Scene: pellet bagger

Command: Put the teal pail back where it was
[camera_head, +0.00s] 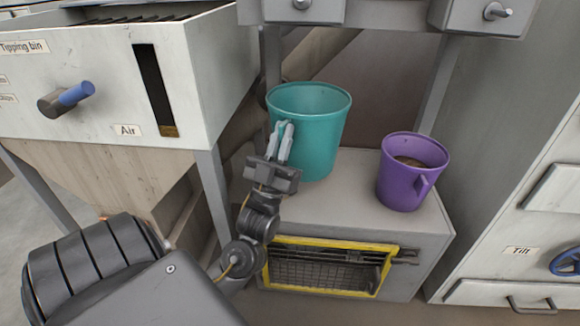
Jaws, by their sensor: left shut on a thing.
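The teal pail (322,135) is upright at the left part of the grey box's top (352,205), beneath the overhanging machine. My left gripper (284,143) is at the pail's near left side, shut on it, with its fingers against the wall below the rim. The pail's bottom appears to be at the box top, but I cannot tell whether it rests there or hangs just above. The inside bottom of the pail is hidden. My right gripper is not in view.
A purple pail (408,175) with brown contents stands on the box to the right of the teal one. The tipping bin (110,90) with a blue-ended handle is at the left. A cabinet (520,205) with a blue handwheel bounds the right. A yellow-framed opening (325,268) is in the box front.

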